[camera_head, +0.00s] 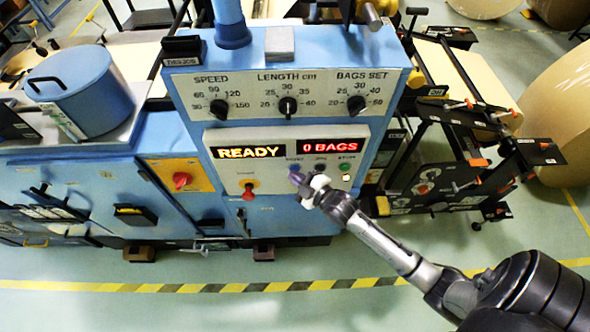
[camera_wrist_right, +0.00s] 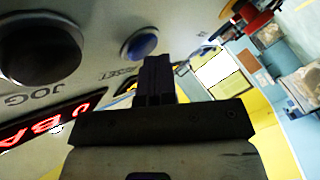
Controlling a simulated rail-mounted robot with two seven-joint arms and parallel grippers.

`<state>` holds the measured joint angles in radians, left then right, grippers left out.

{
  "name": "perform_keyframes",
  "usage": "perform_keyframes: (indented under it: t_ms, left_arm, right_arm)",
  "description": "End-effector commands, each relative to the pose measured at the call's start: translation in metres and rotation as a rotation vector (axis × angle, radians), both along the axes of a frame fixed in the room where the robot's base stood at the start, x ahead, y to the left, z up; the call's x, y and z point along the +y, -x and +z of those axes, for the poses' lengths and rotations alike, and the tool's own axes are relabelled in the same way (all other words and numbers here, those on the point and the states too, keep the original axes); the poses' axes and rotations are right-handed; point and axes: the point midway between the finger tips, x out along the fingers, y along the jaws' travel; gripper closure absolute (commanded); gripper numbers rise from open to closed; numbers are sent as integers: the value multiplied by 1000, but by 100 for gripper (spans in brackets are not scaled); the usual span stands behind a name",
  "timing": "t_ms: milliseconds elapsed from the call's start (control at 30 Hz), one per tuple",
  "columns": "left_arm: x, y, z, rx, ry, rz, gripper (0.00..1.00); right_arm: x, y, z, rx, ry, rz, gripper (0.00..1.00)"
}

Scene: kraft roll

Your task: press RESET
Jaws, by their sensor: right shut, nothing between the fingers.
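The control panel (camera_head: 225,170) on the blue machine carries a row of buttons below its displays. The blue button (camera_head: 295,169) is at the left of the row, under a small blurred label, and is partly covered by my gripper. It also shows in the right wrist view (camera_wrist_right: 142,44), its label largely hidden. My right gripper (camera_head: 298,180) is shut and empty, its fingertips at the blue button's lower edge in the head view. In the wrist view the fingers (camera_wrist_right: 155,78) end close beside that button. I cannot tell whether they touch it. My left gripper is out of view.
The black JOG button (camera_wrist_right: 38,50) is beside the blue one, and a green button (camera_head: 345,168) is farther right. The displays read READY (camera_head: 250,152) and 0 BAGS (camera_head: 330,146). A red-handled switch (camera_head: 248,190) is at the lower left. Three dials sit above.

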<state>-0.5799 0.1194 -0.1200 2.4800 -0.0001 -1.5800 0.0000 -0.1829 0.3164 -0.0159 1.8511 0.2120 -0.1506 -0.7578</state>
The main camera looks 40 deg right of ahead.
Motion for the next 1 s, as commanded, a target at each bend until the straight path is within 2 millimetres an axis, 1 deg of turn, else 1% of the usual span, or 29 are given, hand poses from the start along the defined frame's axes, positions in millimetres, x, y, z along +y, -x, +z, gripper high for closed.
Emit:
perform_keyframes:
  t_ms: [267,600,1000]
  left_arm:
    - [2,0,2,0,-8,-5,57]
    - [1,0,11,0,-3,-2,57]
    - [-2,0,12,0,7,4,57]
  right_arm:
    - [1,2,1,1,0,-2,100]
    - [10,12,1,1,-1,-2,100]
    - [11,14,0,1,0,-1,100]
